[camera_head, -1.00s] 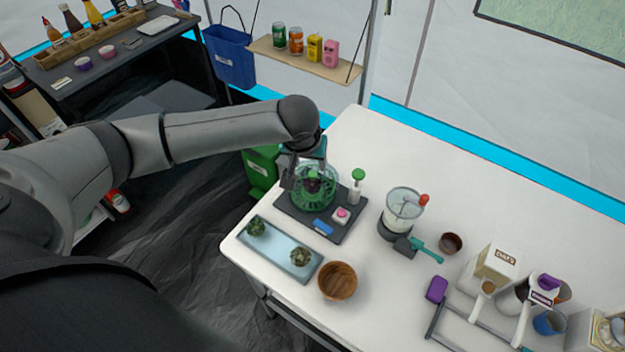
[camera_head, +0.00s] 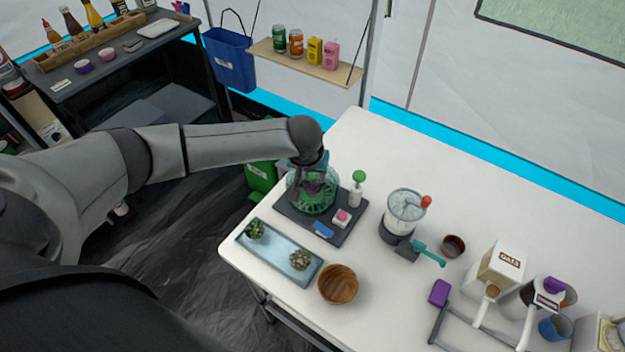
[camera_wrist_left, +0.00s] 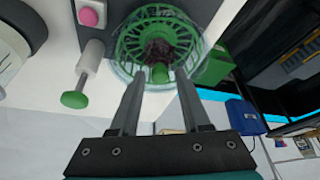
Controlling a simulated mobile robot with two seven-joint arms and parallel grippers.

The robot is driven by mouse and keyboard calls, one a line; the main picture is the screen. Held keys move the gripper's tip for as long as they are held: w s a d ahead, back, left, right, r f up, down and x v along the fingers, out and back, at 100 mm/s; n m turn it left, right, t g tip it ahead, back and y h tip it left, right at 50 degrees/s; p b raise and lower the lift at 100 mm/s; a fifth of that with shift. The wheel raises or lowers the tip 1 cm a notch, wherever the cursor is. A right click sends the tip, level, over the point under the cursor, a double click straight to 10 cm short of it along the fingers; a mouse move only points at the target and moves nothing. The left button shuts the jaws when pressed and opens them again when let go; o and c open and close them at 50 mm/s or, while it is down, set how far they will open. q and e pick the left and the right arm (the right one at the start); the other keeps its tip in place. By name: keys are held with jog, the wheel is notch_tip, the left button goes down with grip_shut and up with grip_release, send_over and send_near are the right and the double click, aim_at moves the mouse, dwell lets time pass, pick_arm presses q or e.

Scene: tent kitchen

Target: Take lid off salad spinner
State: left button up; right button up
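The salad spinner (camera_head: 308,201) is a clear, round vessel with green slotted parts and something dark purple showing inside. It stands on a dark tray (camera_head: 345,230) at the left end of the white table. In the left wrist view the spinner (camera_wrist_left: 150,22) has a green knob (camera_wrist_left: 160,73). My left gripper (camera_head: 314,182) is over the spinner in the head view and partly covers it. In the left wrist view its fingers (camera_wrist_left: 160,78) are apart, one on each side of the knob, with gaps visible. I cannot tell the lid's edge clearly. My right gripper is not in view.
A pink-topped block (camera_head: 342,217) and a blue block (camera_head: 323,229) are nearby. A blue tray with plants (camera_head: 276,258), a wooden bowl (camera_head: 338,286) and a blender-like jar (camera_head: 404,212) surround the area. The table's back is clear.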

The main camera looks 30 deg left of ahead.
aim_at(312, 177)
pick_arm(q)
grip_shut()
dwell(0.5)
notch_tip(312, 177, up, 20)
jog(key=p, duration=0.3)
